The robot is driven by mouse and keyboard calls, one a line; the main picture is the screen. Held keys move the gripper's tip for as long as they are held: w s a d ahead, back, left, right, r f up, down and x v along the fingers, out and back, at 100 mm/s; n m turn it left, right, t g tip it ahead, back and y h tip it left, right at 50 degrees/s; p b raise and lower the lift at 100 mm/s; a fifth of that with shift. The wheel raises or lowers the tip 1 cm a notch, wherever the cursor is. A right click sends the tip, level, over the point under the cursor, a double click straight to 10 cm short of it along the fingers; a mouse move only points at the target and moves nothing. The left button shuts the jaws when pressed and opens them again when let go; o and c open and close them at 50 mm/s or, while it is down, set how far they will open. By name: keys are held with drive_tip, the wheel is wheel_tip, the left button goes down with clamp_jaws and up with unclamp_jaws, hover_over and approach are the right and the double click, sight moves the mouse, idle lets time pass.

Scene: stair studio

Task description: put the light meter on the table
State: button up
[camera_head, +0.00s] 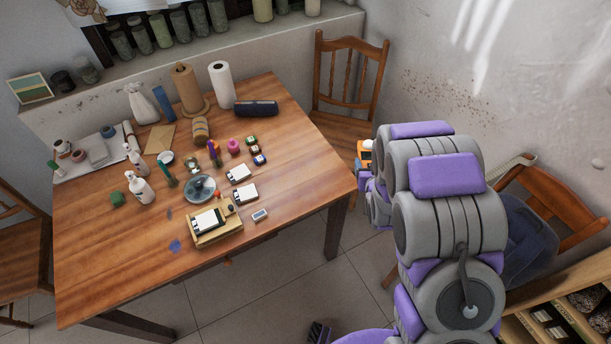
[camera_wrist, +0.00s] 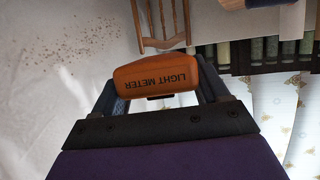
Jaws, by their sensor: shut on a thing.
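The light meter (camera_wrist: 158,76) is an orange block with dark "LIGHT METER" lettering, upside down in the wrist view. My gripper (camera_wrist: 157,82) is shut on it, with one finger at each side. In the head view a small orange and white part of the light meter (camera_head: 365,150) shows just left of my arm, and most of my gripper is hidden behind the arm. The wooden table (camera_head: 110,235) fills the left and middle of the head view. The light meter is beyond the table's right edge, apart from the table top in the picture.
A wooden chair (camera_head: 343,80) stands behind the table's right corner. A tray with white cards (camera_head: 214,222), white boxes (camera_head: 245,194), bottles (camera_head: 139,187) and paper rolls (camera_head: 221,85) crowd the table's middle and back. The table's front left and right end are bare. Another chair (camera_head: 560,205) is at right.

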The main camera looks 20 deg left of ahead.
drive_tip(key=s+a+f+n+g+y, duration=0.1)
drive_tip(key=s+a+f+n+y, duration=0.1)
drive_tip(key=s+a+f, duration=0.2)
drive_tip(key=s+a+f+n+g+y, duration=0.1)
drive_tip(key=s+a+f, duration=0.3)
drive_tip(key=a, duration=0.6)
drive_tip(key=s+a+f+n+g+y+p, duration=0.1)
drive_tip(key=s+a+f+n+y, duration=0.1)
drive_tip(key=s+a+f, duration=0.2)
drive_tip(key=shift+s+a+n+g+y, duration=0.4)
drive_tip(key=shift+s+a, duration=1.4)
drive_tip(key=shift+s, duration=0.3)
drive_tip(key=b, duration=0.2)
hover_over(308, 184)
drive_tip(key=s, duration=0.1)
drive_tip(key=shift+f, duration=0.85)
drive_tip(key=shift+w+d+f, duration=0.1)
drive_tip(key=shift+w+d, duration=0.05)
drive_tip(key=shift+w, duration=0.35)
drive_tip(key=shift+f+b, duration=0.5)
drive_tip(key=shift+f, duration=1.3)
drive_tip(key=shift+r, duration=0.1)
drive_tip(key=o, duration=1.1)
